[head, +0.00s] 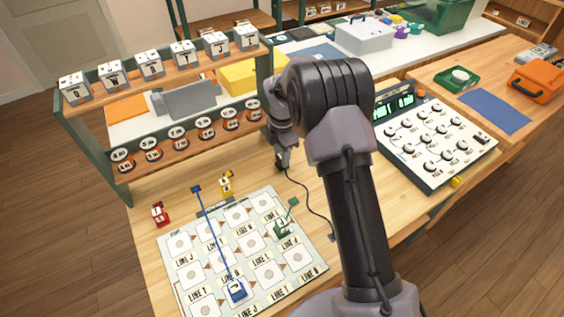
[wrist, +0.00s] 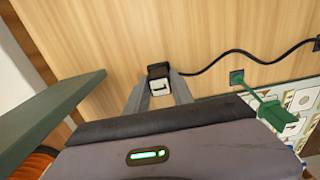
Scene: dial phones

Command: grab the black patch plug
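The black patch plug (wrist: 158,78) has a white labelled face. In the wrist view it sits between my two grey fingertips (wrist: 159,86), one on each side, with almost no gap showing. Whether the fingers press on it is unclear. A black cable runs from it to the right. In the head view my gripper (head: 284,160) points down at the wooden table behind the panel, with the dark plug (head: 280,166) at its tips. I cannot tell whether the plug touches the table.
A white patch panel (head: 205,268) holds a blue plug (head: 236,290) and a green plug (head: 283,228), each with a cord. Red (head: 159,214) and yellow (head: 227,183) plugs stand behind it. A green-framed shelf (head: 92,152) rises at the left; a dial console (head: 436,150) stands right.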

